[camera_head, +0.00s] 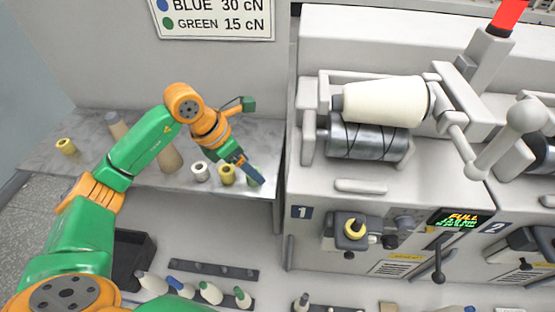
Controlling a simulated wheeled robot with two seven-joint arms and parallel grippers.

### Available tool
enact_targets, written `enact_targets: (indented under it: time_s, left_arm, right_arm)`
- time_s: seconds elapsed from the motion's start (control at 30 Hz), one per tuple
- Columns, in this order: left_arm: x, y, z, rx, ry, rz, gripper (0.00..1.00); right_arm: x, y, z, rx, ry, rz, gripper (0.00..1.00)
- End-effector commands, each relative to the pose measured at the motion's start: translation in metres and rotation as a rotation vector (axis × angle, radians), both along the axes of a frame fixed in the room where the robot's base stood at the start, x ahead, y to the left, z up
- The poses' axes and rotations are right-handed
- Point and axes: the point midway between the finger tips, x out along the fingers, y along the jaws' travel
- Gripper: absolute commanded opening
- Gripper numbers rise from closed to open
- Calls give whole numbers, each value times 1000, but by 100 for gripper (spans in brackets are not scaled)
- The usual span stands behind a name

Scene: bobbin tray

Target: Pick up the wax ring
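Short wax rings stand on the grey shelf: a white one (200,172), a yellow one (227,175) beside it, and another yellow one (66,147) at the far left. A green ring (253,174) is partly hidden behind the fingers of my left gripper (250,173). The gripper points down and right at the shelf's right end, at this green ring. Whether its fingers are apart or closed on the ring cannot be told. A yellow ring (354,228) also sits on the machine's front at unit 1. My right gripper is not in view.
Brown cones (169,158) stand on the shelf behind my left arm. The winding machine (340,187) with a large cream cone (385,102) rises right of the shelf. Several bobbins (210,292) and a black bin (132,255) are below. A sign (215,17) reads BLUE 30 cN, GREEN 15 cN.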

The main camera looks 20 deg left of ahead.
Motion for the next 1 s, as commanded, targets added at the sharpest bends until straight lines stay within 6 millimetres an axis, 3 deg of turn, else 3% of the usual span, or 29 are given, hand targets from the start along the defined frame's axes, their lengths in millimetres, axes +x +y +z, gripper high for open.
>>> enact_targets:
  time_s: [0.17, 0.4, 0.5, 0.73, 0.77, 1.0]
  left_arm:
    - [2, 13, -1, 82, -16, 3, 84]
    - [18, 7, -39, 77, -11, 3, 84]
    - [23, 4, -56, 77, -15, 3, 84]
    - [25, 3, -62, 78, -18, 4, 84]
    - [25, 3, -62, 78, -18, 4, 82]
    - [25, 3, -61, 77, -18, 4, 17]
  right_arm:
    - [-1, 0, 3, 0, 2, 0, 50]
    - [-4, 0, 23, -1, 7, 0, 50]
    - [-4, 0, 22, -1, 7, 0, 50]
    - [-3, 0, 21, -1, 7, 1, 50]
    - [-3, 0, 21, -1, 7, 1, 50]
    - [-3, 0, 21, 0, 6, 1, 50]
